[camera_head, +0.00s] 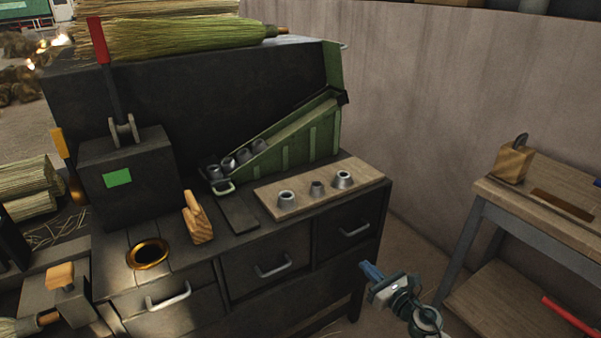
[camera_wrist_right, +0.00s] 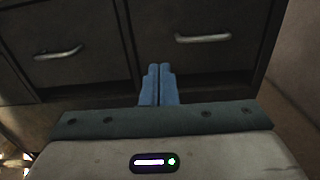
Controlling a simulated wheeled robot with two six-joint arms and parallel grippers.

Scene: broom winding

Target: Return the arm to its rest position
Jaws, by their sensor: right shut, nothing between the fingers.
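My right gripper (camera_head: 372,272) is low at the right of the dark cabinet (camera_head: 300,258), in front of its drawers and below the top. Its blue fingers are shut with nothing between them. In the right wrist view the shut fingers (camera_wrist_right: 158,84) point at the drawer fronts, between two drawer handles, the right one (camera_wrist_right: 203,38) being closer. My left gripper is not in view.
A wooden bench (camera_head: 540,200) stands at right. Floor between is clear.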

